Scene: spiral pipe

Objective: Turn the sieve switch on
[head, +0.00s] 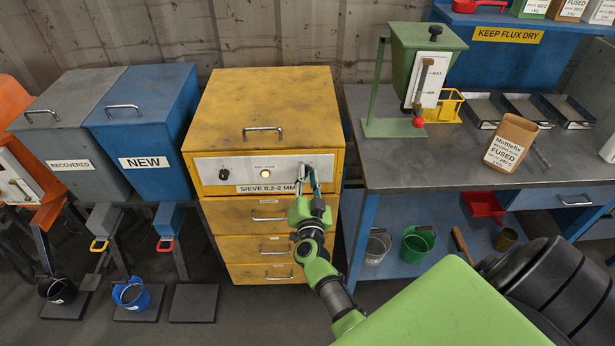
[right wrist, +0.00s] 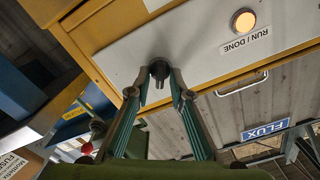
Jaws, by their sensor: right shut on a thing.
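The sieve is a yellow cabinet (head: 262,110) with a pale control panel (head: 240,170) labelled "SIEVE 0.2-2 MM". The panel has a black knob (head: 223,174) at its left and a glowing lamp (head: 265,174) in the middle. The lamp, marked "RUN / DONE", also glows in the right wrist view (right wrist: 243,22). My right gripper (head: 309,178) is at the panel's right end. In the right wrist view, my right gripper (right wrist: 161,90) is shut on a small dark switch (right wrist: 158,67). Its exact position is hard to tell. My left gripper is not in view.
A blue "NEW" bin (head: 145,130) and a grey "RECOVERED" bin (head: 70,120) stand left of the sieve. A workbench (head: 410,170) with a green hopper (head: 425,60) stands close on the right. Drawers (head: 265,245) lie below the panel.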

